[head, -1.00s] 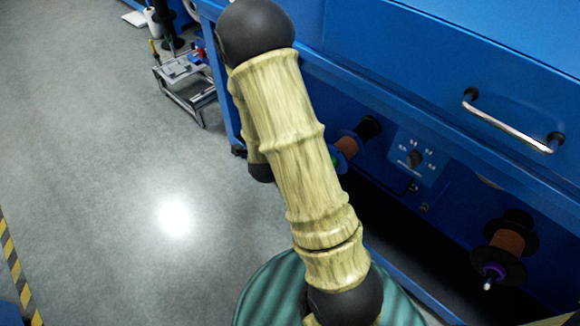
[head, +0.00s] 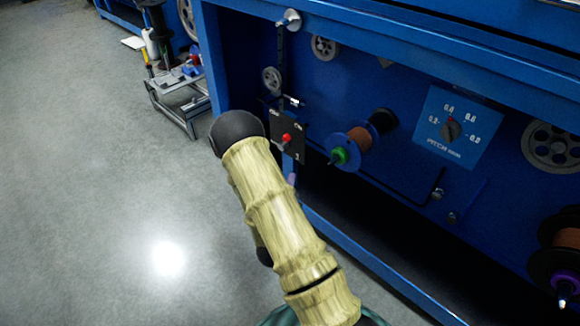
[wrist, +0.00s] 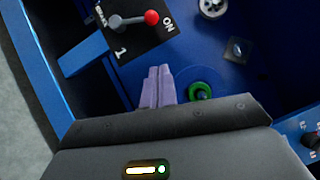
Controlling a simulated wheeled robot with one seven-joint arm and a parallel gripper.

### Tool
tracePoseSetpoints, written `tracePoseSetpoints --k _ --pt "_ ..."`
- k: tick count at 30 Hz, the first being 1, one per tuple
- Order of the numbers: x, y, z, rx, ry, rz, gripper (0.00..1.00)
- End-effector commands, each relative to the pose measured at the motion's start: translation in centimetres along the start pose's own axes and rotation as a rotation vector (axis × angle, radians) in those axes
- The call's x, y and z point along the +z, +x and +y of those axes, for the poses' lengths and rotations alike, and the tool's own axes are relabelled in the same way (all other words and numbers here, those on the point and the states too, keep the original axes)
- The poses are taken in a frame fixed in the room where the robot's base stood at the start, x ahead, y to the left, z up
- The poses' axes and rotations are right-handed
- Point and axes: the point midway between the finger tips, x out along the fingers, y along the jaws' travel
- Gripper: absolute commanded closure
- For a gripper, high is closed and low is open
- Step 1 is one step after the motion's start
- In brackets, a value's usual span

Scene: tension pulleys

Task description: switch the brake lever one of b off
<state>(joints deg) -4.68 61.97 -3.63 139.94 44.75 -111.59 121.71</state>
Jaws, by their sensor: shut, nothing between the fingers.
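The brake lever has a red ball knob (head: 287,137) and sits on a small black plate (head: 300,153) marked ON and 1, on the blue machine front. In the wrist view the lever's red knob (wrist: 151,18) points toward the ON label, and its metal arm reaches back across the black plate (wrist: 136,40). My gripper (wrist: 158,72) shows pale purple fingers, shut and empty, just below the plate's lower edge and apart from the knob. In the head view my arm hides most of the gripper.
A copper wire spool with a green hub (head: 340,156) sits right of the plate; the green hub (wrist: 200,91) is close beside my fingers in the wrist view. A blue frame post (head: 212,60) stands left. A pitch dial (head: 450,130) is farther right.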

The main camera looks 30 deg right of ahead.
Motion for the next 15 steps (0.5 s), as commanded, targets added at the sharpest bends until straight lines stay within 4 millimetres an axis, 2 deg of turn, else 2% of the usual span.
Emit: tracePoseSetpoints --k 1,2,15 --pt "-0.41 -0.38 1.48 -0.017 0.011 -0.007 1.00" --pt "-0.48 -0.48 1.63 -0.026 0.017 -0.011 1.00" --pt "-0.47 -0.56 1.44 -0.046 0.032 -0.018 1.00"
